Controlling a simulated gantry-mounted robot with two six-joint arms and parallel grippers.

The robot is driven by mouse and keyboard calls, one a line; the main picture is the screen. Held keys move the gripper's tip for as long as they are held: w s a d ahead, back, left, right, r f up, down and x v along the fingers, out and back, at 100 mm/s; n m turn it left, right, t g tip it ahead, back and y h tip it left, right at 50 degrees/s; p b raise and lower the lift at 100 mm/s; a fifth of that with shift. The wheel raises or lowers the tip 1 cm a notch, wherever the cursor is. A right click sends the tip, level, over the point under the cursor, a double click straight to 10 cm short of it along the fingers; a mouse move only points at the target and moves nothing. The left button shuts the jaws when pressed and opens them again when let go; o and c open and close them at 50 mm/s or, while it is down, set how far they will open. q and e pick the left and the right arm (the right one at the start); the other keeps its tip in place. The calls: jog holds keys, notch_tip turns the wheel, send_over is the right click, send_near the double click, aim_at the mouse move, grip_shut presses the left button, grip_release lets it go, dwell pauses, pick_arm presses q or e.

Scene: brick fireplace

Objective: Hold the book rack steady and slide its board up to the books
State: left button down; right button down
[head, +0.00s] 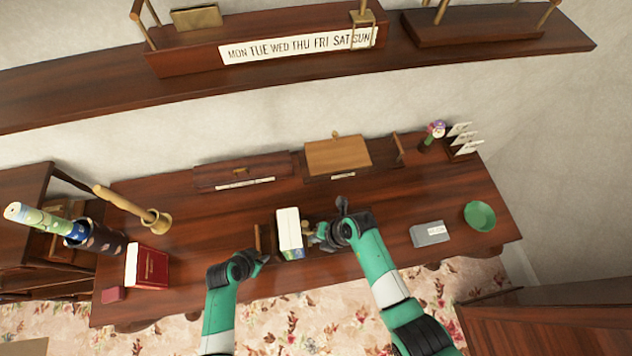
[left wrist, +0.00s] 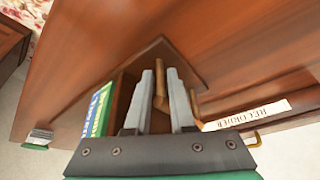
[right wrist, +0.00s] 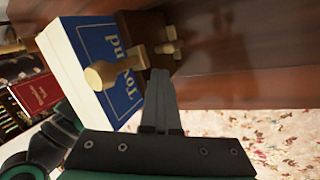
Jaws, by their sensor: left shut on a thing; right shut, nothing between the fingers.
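The book rack stands near the front of the table. Its dark left end (head: 257,239) shows in the head view. Thick books (head: 289,228) with pale page edges stand in it; a blue cover (right wrist: 108,50) shows in the right wrist view. The dark board (right wrist: 138,27) with a light wooden knob (right wrist: 100,75) is on the books' right side; any gap to the books is unclear. My left gripper (head: 264,260) is shut on the rack at its left end, its fingers (left wrist: 161,90) partly hiding the grip. My right gripper (head: 322,236) is shut and empty, beside the board and knob.
A red book (head: 147,266) and a brass mortar (head: 157,222) stand at the left. A grey box (head: 430,233) and green bowl (head: 480,216) lie at the right. A low wooden box (head: 337,155) sits behind. The table's front edge is close to both grippers.

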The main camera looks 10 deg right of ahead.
pick_arm(q)
jog(key=shift+d, duration=0.1)
pick_arm(e)
jog(key=shift+a, duration=0.55)
jog(key=shift+a+r, duration=0.1)
jog(key=shift+d+r, duration=0.7)
jog(key=shift+r, duration=0.3)
jog(key=shift+d+r, duration=0.65)
jog(key=shift+r, duration=0.3)
pick_arm(q)
jog(key=shift+w, duration=0.1)
jog(key=c, duration=0.7)
grip_release()
jog(key=shift+c, duration=0.2)
jog(key=shift+o, duration=0.3)
pick_arm(e)
jog(key=v, duration=0.8)
